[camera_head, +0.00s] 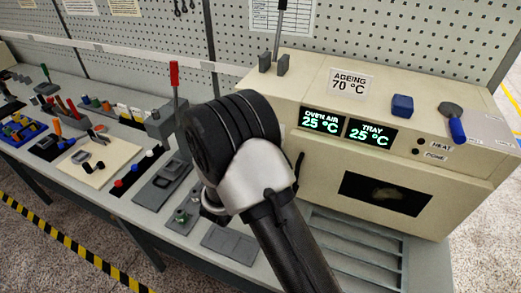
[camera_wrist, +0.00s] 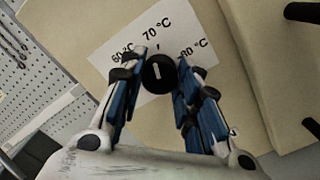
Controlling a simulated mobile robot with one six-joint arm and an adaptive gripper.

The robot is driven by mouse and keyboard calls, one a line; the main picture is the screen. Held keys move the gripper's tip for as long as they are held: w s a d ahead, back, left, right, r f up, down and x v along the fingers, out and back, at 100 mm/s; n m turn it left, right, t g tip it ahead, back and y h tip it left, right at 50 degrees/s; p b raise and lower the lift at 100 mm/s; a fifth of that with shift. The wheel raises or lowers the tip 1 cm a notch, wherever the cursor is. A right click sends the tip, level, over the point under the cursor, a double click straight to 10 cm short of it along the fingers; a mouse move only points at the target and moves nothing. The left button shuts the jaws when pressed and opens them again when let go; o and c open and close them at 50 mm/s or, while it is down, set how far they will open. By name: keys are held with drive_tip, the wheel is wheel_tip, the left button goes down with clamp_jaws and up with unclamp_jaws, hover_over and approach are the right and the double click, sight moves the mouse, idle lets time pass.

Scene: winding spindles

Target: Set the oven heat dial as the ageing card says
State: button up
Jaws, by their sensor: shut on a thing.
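The ageing card (camera_head: 348,83) on the oven (camera_head: 440,205) reads 70 °C. In the wrist view the heat dial (camera_wrist: 158,84) is a round black knob with a white pointer line, on a white scale plate (camera_wrist: 112,38). The white line points up, about at the 70 °C mark. My gripper (camera_wrist: 160,65) is shut on the dial, one blue-padded finger at each side. In the head view my arm hides the gripper and the dial.
The oven air display (camera_head: 320,121) and tray display (camera_head: 369,132) both read 25 °C. Lamps labelled HEAT and DONE look dark. A blue block (camera_head: 402,105) and a blue-handled tool (camera_head: 456,129) are on the oven. The bench (camera_head: 120,205) at left is crowded with tools and fixtures.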

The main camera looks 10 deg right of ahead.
drive_tip(key=shift+m+b, duration=0.9)
drive_tip(key=shift+r, duration=0.1)
drive_tip(key=o, duration=1.1)
drive_tip(key=v, duration=1.2)
